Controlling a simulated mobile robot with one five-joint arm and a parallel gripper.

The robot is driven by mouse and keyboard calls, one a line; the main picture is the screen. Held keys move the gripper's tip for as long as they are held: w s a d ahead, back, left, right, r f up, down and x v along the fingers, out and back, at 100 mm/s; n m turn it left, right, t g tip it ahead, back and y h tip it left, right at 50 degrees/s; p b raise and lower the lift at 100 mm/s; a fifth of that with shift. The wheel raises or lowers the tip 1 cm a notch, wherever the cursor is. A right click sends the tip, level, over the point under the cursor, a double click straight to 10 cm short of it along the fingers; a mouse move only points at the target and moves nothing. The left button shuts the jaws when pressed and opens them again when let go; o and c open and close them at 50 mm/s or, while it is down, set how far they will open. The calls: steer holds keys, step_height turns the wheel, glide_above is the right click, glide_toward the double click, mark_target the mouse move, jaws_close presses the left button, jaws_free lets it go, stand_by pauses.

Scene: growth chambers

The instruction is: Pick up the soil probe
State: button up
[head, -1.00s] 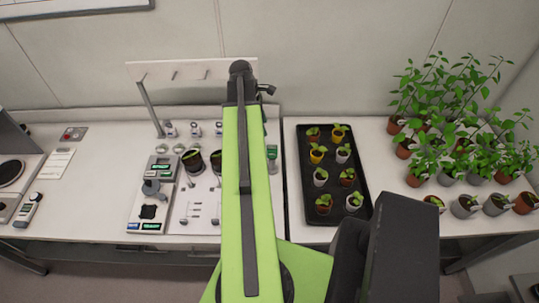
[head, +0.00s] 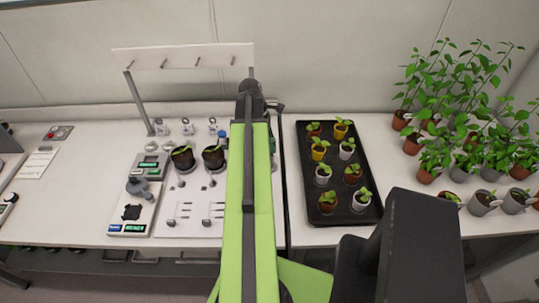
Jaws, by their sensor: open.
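I cannot single out the soil probe with certainty. Several thin probe-like tools with dark round ends (head: 206,221) lie on a white board left of my arm, too small to tell apart. A small device with a green edge (head: 273,146) shows just right of my arm, mostly hidden by it. My green arm reaches forward over the bench. My gripper (head: 272,106) is at its far dark end, above the back of the bench; it is open, its fingers mostly hidden, and nothing shows in it.
Two dark pots (head: 182,158) stand behind the tools, near a scale with a green display (head: 128,229). A peg rail (head: 185,57) rises behind. A black tray (head: 312,212) of seedlings is right of my arm, with leafy plants (head: 462,110) farther right.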

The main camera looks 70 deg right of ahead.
steer(key=b+x, duration=0.2)
steer(key=x, duration=0.1)
steer(key=shift+f, duration=0.2)
steer(key=shift+r, duration=0.15)
steer(key=shift+c, duration=0.3)
jaws_close()
